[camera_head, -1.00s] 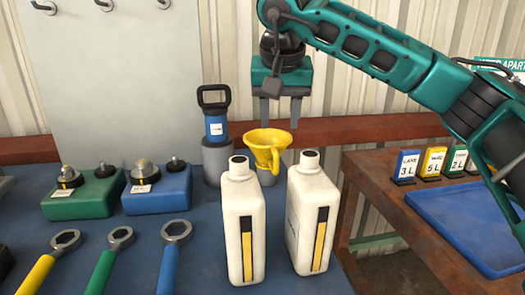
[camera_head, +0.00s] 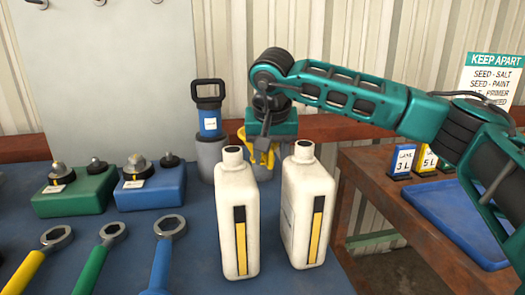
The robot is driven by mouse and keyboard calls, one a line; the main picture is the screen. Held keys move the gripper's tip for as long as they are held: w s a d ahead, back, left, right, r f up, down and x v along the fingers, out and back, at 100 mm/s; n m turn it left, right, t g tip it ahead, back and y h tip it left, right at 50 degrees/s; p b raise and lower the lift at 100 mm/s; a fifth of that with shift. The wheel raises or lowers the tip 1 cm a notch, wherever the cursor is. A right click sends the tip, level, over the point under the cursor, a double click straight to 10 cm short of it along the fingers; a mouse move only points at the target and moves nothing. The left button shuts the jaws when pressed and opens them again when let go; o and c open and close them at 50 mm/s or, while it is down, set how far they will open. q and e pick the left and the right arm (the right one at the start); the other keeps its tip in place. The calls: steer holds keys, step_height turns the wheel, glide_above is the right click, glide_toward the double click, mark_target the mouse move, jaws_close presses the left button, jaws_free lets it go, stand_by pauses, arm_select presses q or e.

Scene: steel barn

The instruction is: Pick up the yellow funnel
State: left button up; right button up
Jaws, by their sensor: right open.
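The yellow funnel (camera_head: 271,156) stands in a grey holder behind the two white bottles. Only parts of it show, because my right gripper and the bottles cover the rest. My right gripper (camera_head: 263,148) is open and lowered at the funnel, pointing down. Its fingertips are largely hidden, and I cannot tell whether they touch the funnel. My left gripper is not in view.
The left white bottle (camera_head: 237,205) and right white bottle (camera_head: 307,215) stand close in front of the funnel. A blue-and-black handled tool (camera_head: 210,120) stands just left. Green (camera_head: 75,195) and blue (camera_head: 150,190) blocks and several wrenches (camera_head: 165,250) lie further left.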

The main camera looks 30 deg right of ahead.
jaws_close()
stand_by(0.3)
steer(key=shift+r, duration=0.15)
